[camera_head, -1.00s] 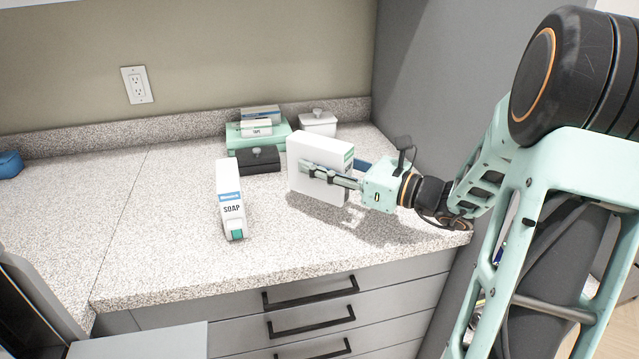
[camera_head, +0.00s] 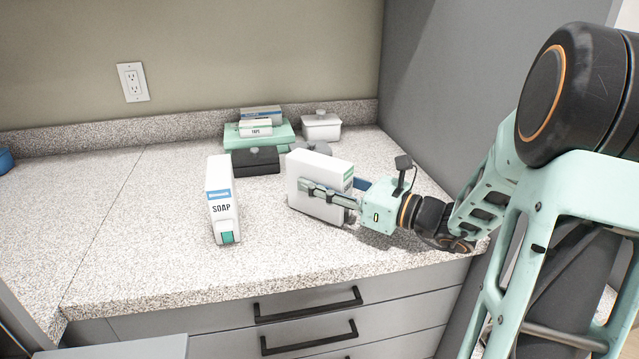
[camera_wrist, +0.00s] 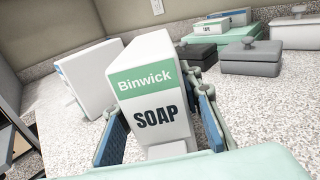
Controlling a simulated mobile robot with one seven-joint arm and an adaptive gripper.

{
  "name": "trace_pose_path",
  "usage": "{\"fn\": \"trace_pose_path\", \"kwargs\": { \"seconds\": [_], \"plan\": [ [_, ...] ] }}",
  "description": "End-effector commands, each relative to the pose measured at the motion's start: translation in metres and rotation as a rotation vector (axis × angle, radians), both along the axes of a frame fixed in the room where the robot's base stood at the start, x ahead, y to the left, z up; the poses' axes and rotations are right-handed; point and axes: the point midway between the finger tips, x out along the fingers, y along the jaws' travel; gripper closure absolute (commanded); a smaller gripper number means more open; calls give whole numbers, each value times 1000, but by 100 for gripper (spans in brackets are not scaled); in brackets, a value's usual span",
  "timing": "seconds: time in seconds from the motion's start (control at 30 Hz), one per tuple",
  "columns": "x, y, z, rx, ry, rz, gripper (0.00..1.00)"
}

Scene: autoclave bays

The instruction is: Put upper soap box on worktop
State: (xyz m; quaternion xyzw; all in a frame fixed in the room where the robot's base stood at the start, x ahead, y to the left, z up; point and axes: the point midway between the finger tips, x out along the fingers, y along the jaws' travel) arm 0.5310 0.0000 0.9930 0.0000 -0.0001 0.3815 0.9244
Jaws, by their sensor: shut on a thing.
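My gripper (camera_head: 306,186) is shut on a white soap box (camera_head: 322,166). In the wrist view this soap box (camera_wrist: 152,100) stands between the two blue-padded fingers, with a green "Binwick" band and "SOAP" facing the camera. In the head view the box is upright, low over the right part of the speckled worktop (camera_head: 150,270); whether its base touches is unclear. A second soap box (camera_head: 222,190) with a blue band stands upright on the worktop to its left, apart from it. It also shows at left in the wrist view (camera_wrist: 88,78).
Behind stand a black lidded box (camera_head: 255,162), a green case (camera_head: 232,140) with small boxes including tape on top, and a white lidded container (camera_head: 321,128). A grey lid shows just behind the held box. A grey side wall (camera_head: 440,90) bounds the right. The front worktop is clear.

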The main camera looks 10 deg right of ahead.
Motion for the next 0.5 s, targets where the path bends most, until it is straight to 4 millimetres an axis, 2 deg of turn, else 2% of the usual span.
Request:
{"fn": "trace_pose_path", "kwargs": {
  "seconds": [0.13, 0.17, 0.3, 0.5],
  "plan": [
    [0, 0, -3, 1, -1, 0, 100],
    [0, 0, -3, 0, 0, 0, 65],
    [0, 0, -3, 0, 0, 0, 50],
    [0, 0, -3, 0, 0, 0, 50]
  ]
}}
